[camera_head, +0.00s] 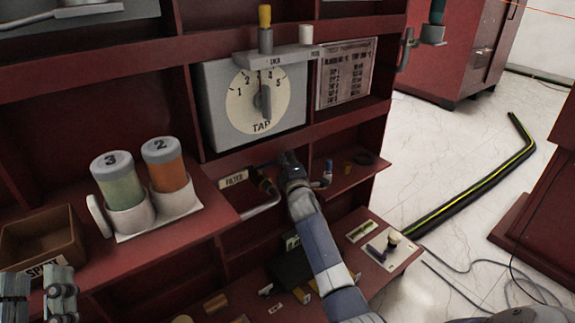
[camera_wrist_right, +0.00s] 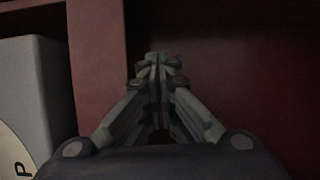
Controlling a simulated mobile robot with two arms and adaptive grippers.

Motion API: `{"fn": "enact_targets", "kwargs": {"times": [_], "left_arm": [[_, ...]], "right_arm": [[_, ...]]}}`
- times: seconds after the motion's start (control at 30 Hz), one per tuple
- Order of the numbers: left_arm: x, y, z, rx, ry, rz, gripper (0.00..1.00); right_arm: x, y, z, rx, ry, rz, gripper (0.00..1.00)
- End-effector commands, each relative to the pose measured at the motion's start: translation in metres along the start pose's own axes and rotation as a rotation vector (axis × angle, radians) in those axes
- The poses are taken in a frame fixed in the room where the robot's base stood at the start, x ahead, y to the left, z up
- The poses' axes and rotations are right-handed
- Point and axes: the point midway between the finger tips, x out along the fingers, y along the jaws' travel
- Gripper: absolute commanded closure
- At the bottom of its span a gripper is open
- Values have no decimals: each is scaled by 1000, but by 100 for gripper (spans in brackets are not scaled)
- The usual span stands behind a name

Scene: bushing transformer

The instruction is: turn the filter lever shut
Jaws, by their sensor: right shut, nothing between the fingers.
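The FILTER label (camera_head: 234,180) is on the red cabinet in the head view, below the TAP dial. Beside it a dark fitting with an orange-brown part (camera_head: 267,184) joins a pale bent pipe (camera_head: 262,207). My right gripper (camera_head: 289,160) is just right of this fitting and covers part of the area, so I cannot make out the lever or its angle. In the right wrist view the right gripper (camera_wrist_right: 159,62) is shut and empty, in front of dark red panel. My left gripper (camera_head: 38,284) is at the bottom left, its fingers apart, empty.
The grey TAP box (camera_head: 218,95) is above the right gripper. Jars 3 (camera_head: 118,185) and 2 (camera_head: 166,170) stand on the left shelf near a brown bin (camera_head: 42,240). A small blue-topped valve (camera_head: 328,170) is right of my right wrist. Loose parts lie below.

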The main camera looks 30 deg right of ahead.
Motion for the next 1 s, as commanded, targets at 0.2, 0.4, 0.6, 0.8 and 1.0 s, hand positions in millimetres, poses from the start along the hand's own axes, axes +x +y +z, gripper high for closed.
{"fn": "enact_targets", "kwargs": {"times": [0.2,0.4,0.6,0.8,1.0], "left_arm": [[0,0,-1,0,2,0,64],[0,0,-1,0,3,0,64],[0,0,-1,0,3,0,64],[0,0,-1,0,3,0,64],[0,0,-1,0,3,0,64]], "right_arm": [[-3,-1,0,-1,0,-1,100],[-23,-1,0,-2,0,0,100],[-56,-1,0,-2,1,-1,100],[-90,-1,0,0,0,-1,100],[-113,-1,0,-1,0,-2,100]]}}
